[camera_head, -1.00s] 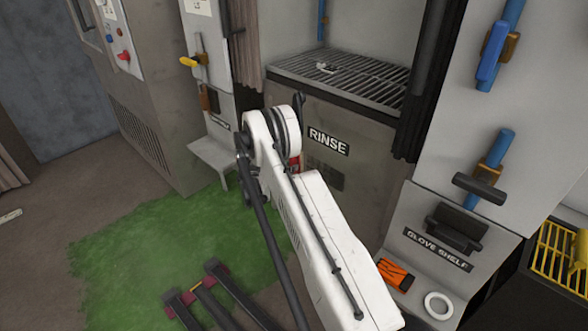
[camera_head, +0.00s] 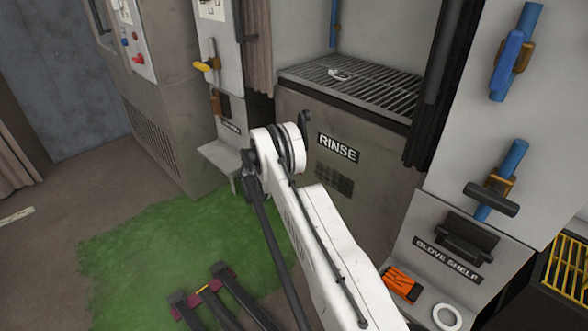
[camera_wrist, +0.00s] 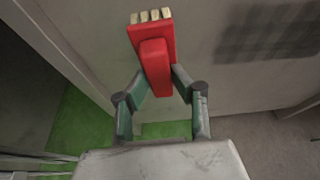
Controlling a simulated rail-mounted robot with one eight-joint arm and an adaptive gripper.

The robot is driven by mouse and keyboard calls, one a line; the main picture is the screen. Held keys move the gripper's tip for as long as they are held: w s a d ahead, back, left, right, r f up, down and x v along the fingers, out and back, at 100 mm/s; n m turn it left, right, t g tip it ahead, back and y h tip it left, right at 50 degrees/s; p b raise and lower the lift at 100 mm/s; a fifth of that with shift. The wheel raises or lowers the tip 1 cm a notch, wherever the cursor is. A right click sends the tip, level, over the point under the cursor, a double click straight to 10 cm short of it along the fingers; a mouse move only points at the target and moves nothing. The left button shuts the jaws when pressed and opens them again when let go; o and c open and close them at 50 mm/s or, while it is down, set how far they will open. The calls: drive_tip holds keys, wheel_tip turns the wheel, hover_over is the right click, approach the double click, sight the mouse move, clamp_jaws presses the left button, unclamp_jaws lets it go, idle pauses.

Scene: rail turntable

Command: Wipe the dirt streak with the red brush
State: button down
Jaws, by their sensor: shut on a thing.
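The red brush (camera_wrist: 155,65) is between the fingers of my gripper (camera_wrist: 160,82) in the wrist view, which is shut on its handle. Its pale bristles point to the top of the picture, near a grey panel. The dirt streak is a dark, blotchy patch (camera_wrist: 265,32) on that panel, to the right of the brush and apart from it in the picture. The patch also shows in the head view (camera_head: 334,180), below the RINSE label. My gripper and the brush are hidden behind my white arm there. Whether the bristles touch the panel, I cannot tell.
A grated rinse basin (camera_head: 385,104) tops the panel. A glove shelf (camera_head: 405,312) with an orange striped item (camera_head: 401,283) and a white ring (camera_head: 447,316) stands at right. A small grey ledge (camera_head: 222,158) juts out at left.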

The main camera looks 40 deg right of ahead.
drive_tip(key=s+d+r, duration=0.1)
drive_tip(key=s+r, duration=0.1)
drive_tip(key=s, duration=1.3)
drive_tip(key=shift+d, duration=0.2)
idle(2.3)
drive_tip(key=shift+s+d, duration=0.15)
drive_tip(key=shift+s, duration=0.7)
drive_tip(key=shift+s+d, duration=0.15)
drive_tip(key=shift+s, duration=0.7)
drive_tip(key=shift+a, duration=0.15)
drive_tip(key=shift+s+a, duration=0.15)
drive_tip(key=shift+a, duration=1.2)
